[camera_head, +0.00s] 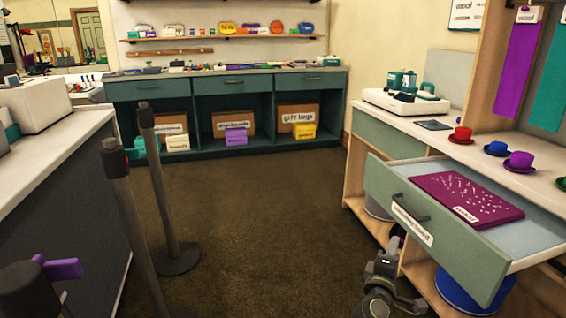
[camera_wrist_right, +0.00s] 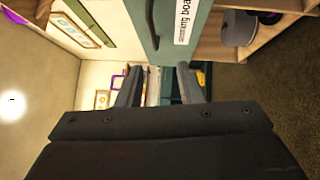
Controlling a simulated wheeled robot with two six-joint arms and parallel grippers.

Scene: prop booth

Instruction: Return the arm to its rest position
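My right arm comes in at the bottom of the head view, with its gripper (camera_head: 397,240) close to the front of the pulled-out drawer (camera_head: 455,238). In the right wrist view the two fingers of the right gripper (camera_wrist_right: 158,88) stand apart with nothing between them. The teal drawer front (camera_wrist_right: 165,40) with its dark handle and white label shows beyond the fingertips. The gripper appears apart from the handle (camera_head: 408,206). My left gripper is not in view.
Dark posts (camera_head: 165,190) stand at left. The brown carpet (camera_head: 270,220) is clear in the middle.

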